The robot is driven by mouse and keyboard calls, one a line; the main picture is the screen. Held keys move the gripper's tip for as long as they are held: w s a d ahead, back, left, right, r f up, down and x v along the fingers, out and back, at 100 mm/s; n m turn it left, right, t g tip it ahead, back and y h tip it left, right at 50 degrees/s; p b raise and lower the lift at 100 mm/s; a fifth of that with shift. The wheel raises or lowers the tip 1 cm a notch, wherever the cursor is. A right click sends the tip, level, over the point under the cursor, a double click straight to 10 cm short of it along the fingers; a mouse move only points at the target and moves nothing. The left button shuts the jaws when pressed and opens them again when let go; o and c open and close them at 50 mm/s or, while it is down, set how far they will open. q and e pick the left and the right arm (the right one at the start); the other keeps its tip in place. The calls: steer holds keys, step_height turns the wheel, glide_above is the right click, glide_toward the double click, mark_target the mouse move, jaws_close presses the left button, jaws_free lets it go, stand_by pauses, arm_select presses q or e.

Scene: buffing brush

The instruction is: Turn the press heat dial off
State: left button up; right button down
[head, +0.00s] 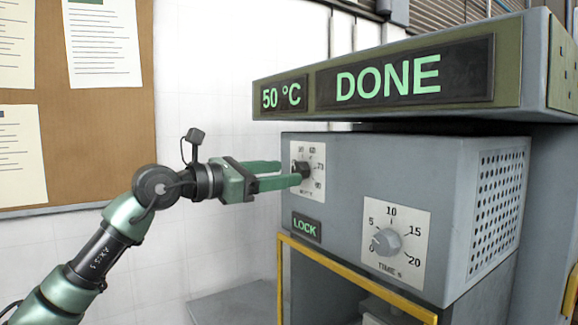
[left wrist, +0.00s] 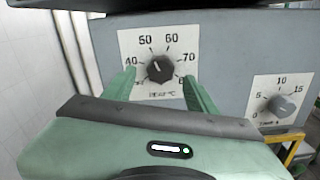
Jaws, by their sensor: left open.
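The press heat dial (head: 304,169) is a black knob on a white plate at the left of the grey press front. In the left wrist view the knob (left wrist: 160,68) shows plainly, its white mark tilted up and left, between 40 and 50. My left gripper (head: 291,172) is open, its green fingers pointing at the dial. In the left wrist view the gripper (left wrist: 161,76) has one finger on each side of the knob, with gaps visible. I cannot tell how far the fingertips reach along it. My right gripper is not in view.
The time dial (head: 386,242) is lower right of the heat dial. A LOCK sign (head: 307,228) sits below the heat dial. The display above reads 50 °C (head: 283,95) and DONE (head: 388,78). A yellow rail (head: 350,277) runs below. A cork board (head: 100,130) hangs left.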

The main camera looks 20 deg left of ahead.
mark_target(301, 171)
arm_select(q)
steer(key=shift+p+x, duration=0.35)
steer(key=shift+x, duration=0.95)
jaws_close()
